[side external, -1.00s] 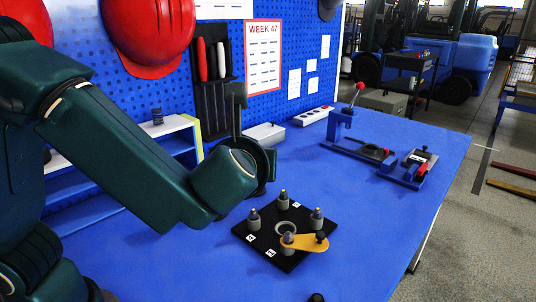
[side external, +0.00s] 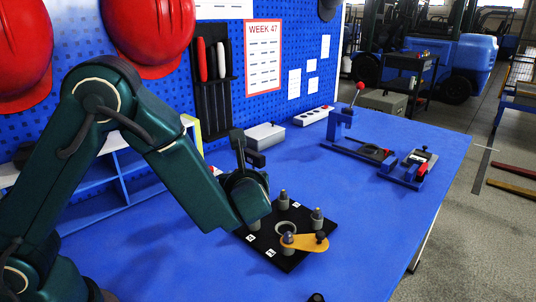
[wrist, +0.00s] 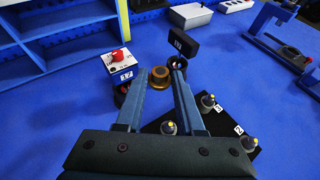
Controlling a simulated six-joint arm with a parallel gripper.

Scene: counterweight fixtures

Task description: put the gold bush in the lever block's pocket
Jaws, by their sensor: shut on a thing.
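The gold bush (wrist: 160,78) is a short flanged cylinder, seen in the wrist view between the two fingertips of my gripper (wrist: 161,74). My gripper is shut on it; its height above the blue table is hard to tell. In the side view the wrist (side external: 246,194) hides the bush and fingertips. A blue fixture with a red-balled lever (side external: 341,122) stands at the right back and looks like the lever block. It has a dark round part on its base. Part of it also shows at the wrist view's top right (wrist: 264,22). It is well apart from my gripper.
A black numbered plate (side external: 283,262) with several posts and a yellow arm (side external: 306,242) lies close to my gripper. A white box with a red knob (wrist: 119,57) is beside the fingers. A clamp fixture (side external: 412,171) stands far right. The middle-right table is clear.

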